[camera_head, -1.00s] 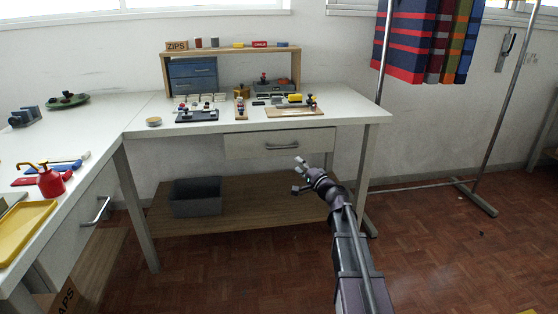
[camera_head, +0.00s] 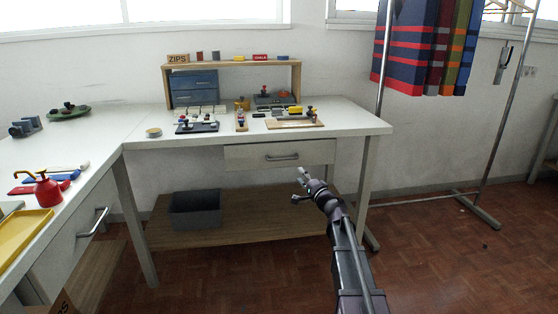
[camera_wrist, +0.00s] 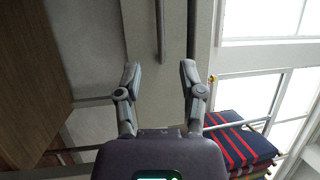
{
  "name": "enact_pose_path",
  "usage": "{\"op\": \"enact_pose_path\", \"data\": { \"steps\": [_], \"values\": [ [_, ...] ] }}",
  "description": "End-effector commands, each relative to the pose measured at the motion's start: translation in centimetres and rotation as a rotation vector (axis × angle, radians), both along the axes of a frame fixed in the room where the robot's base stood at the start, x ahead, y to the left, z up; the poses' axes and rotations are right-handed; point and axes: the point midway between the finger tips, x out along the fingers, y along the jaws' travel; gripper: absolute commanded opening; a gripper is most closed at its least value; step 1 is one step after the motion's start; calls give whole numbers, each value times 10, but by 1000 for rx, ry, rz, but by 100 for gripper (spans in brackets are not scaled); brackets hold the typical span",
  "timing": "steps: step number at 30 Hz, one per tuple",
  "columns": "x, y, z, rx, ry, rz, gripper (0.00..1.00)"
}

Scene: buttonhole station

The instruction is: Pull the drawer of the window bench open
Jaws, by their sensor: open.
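The window bench (camera_head: 360,123) stands against the back wall, with a pale drawer (camera_head: 240,158) under its top. The drawer looks shut, and its grey bar handle (camera_head: 283,157) is bare. My gripper (camera_head: 299,184) is in front of the bench, a little below and right of the handle in the head view. In the wrist view my gripper (camera_wrist: 160,78) has its two fingers spread with nothing between them.
A left bench (camera_head: 75,210) has another drawer handle (camera_head: 93,222). A grey bin (camera_head: 195,210) sits on the low wooden shelf (camera_head: 250,226). A rack with hanging striped cloth (camera_head: 405,45) stands at the right. Open floor (camera_head: 440,255) lies front right.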

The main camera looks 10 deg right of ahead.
Motion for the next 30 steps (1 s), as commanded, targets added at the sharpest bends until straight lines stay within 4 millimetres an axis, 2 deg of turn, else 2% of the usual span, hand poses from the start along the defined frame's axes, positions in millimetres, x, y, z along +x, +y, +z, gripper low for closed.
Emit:
{"op": "enact_pose_path", "data": {
  "steps": [18, 24, 30],
  "values": [
    [84, 34, 17, 0, 0, 1, 51],
    [103, 43, 20, 0, 0, 1, 51],
    [110, 47, 21, 0, 0, 1, 51]
  ]
}}
